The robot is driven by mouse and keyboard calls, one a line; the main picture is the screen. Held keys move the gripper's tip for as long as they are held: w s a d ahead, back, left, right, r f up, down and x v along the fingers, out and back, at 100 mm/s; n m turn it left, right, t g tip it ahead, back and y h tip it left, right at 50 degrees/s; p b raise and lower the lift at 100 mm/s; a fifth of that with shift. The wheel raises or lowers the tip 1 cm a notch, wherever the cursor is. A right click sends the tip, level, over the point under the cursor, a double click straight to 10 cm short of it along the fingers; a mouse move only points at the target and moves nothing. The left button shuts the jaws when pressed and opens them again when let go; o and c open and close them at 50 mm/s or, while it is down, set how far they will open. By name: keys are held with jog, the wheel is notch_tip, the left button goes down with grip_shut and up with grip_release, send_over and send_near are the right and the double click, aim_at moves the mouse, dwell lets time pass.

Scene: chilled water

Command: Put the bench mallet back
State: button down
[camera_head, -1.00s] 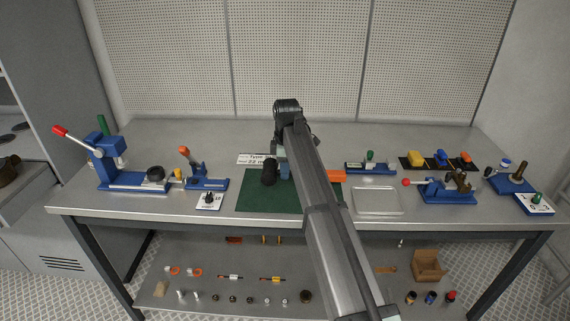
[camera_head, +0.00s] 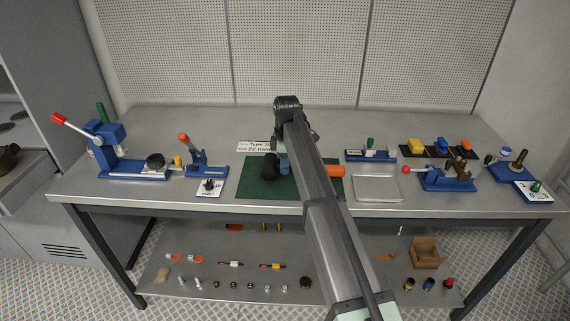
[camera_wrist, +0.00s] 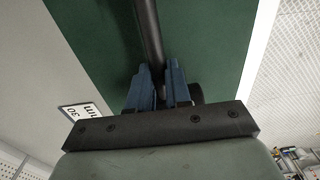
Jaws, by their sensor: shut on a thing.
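The bench mallet (camera_head: 269,167) shows as a dark rounded end over the green mat (camera_head: 258,190). An orange piece (camera_head: 336,171) sticks out right of my arm, apparently its other end; my arm hides the stretch between. My gripper (camera_head: 284,166) is at the mallet, over the mat. In the wrist view, my gripper's blue fingers (camera_wrist: 160,88) are shut on a dark round shaft (camera_wrist: 148,35), which runs up the picture over the green mat. I cannot tell whether the mallet touches the mat.
A white label (camera_head: 254,146) lies behind the mat. A toggle-clamp fixture (camera_head: 208,170) and a blue press (camera_head: 125,171) stand left. A clear tray (camera_head: 378,189), a blue clamp fixture (camera_head: 447,180) and coloured blocks (camera_head: 416,147) are right. The back of the bench is clear.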

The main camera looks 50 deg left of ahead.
jog(key=shift+f, duration=0.55)
jog(key=c, duration=1)
grip_release()
notch_tip(320, 180, up, 14)
jog(key=shift+w+d+f, duration=0.1)
jog(key=shift+d, duration=0.05)
